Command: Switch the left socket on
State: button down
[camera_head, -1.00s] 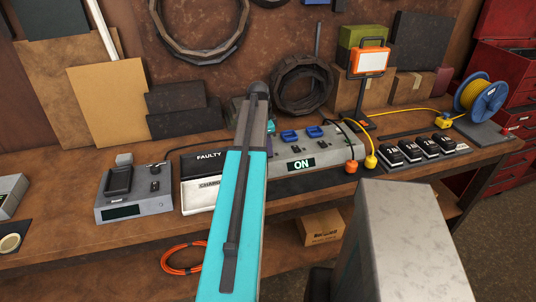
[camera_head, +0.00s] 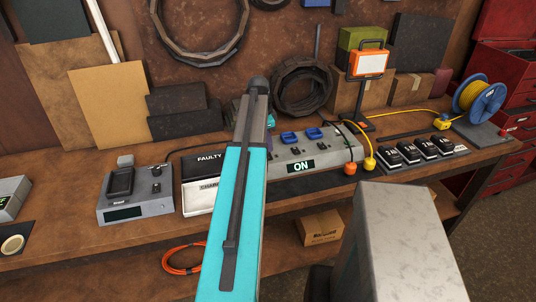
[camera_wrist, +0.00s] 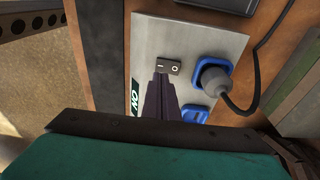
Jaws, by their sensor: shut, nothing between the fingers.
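The grey socket unit (camera_head: 340,152) stands on the bench, with its left part hidden behind my arm. Its display (camera_head: 301,165) reads ON, and two blue sockets (camera_head: 289,137) show empty on top. In the wrist view, a dark rocker switch (camera_wrist: 169,67) sits on the grey panel beside a blue socket (camera_wrist: 197,60) that holds a grey plug (camera_wrist: 214,80). My gripper (camera_wrist: 161,88) is shut and empty, its dark tips close to the switch. I cannot tell whether they touch it. Another blue socket (camera_wrist: 196,114) is partly hidden. The switch's position is unclear.
A charger (camera_head: 135,199) and a box marked FAULTY (camera_head: 206,167) stand left of the unit. Several black batteries (camera_head: 426,150) and a work lamp (camera_head: 368,63) are further right.

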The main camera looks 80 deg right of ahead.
aim_at(269, 157)
jog(key=shift+r+p, duration=0.95)
jog(key=shift+r, duration=0.8)
